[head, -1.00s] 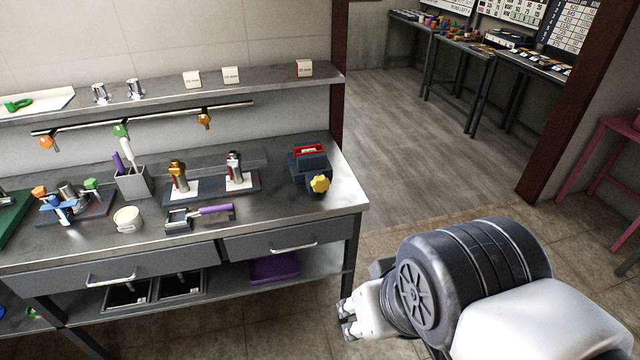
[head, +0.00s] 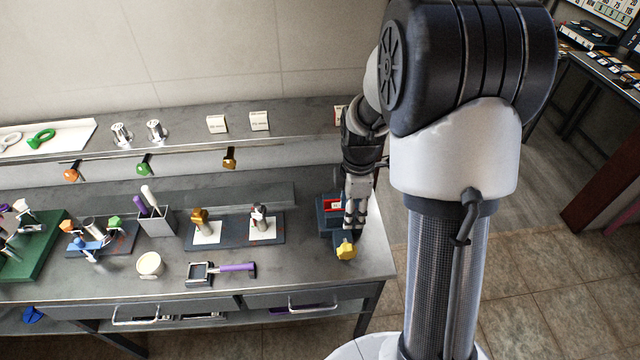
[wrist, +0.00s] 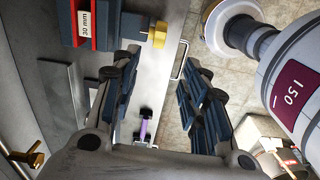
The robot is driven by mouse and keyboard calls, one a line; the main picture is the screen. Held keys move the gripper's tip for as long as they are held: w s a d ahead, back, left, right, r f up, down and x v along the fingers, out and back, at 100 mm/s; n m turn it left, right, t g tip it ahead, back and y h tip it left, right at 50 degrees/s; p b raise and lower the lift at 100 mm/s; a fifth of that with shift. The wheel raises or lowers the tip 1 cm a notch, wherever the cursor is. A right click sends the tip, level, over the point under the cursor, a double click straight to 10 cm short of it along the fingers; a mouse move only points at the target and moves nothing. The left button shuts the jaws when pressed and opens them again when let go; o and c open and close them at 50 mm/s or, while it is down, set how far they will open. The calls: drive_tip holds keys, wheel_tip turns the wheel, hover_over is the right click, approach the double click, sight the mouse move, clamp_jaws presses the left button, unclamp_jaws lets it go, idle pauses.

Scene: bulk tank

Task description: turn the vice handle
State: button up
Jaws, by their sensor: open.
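The vice (head: 326,215) is a dark blue block with red jaws at the right end of the steel bench. Its yellow handle (head: 346,251) faces the bench's front edge. In the wrist view the vice body (wrist: 83,42), with a "30 mm" label between red jaws, is at the top left, and the yellow handle (wrist: 158,36) is at the top centre. My gripper (head: 355,222) points down above the vice, partly hiding it. In the wrist view my gripper (wrist: 160,68) has its fingers spread with nothing between them; the handle lies beyond the fingertips, apart from them.
A purple-handled tool (head: 236,267) and a white cup (head: 149,264) lie to the left on the bench. A stand with two upright tools (head: 228,238) is behind them. A shelf (head: 285,120) with small boxes runs along the wall. Open floor is right of the bench.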

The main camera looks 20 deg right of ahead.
drive_tip(key=b, duration=0.3)
approach(347, 247)
wheel_tip(347, 247, down, 10)
drive_tip(key=shift+f, duration=0.1)
drive_tip(key=shift+c, duration=0.3)
clamp_jaws()
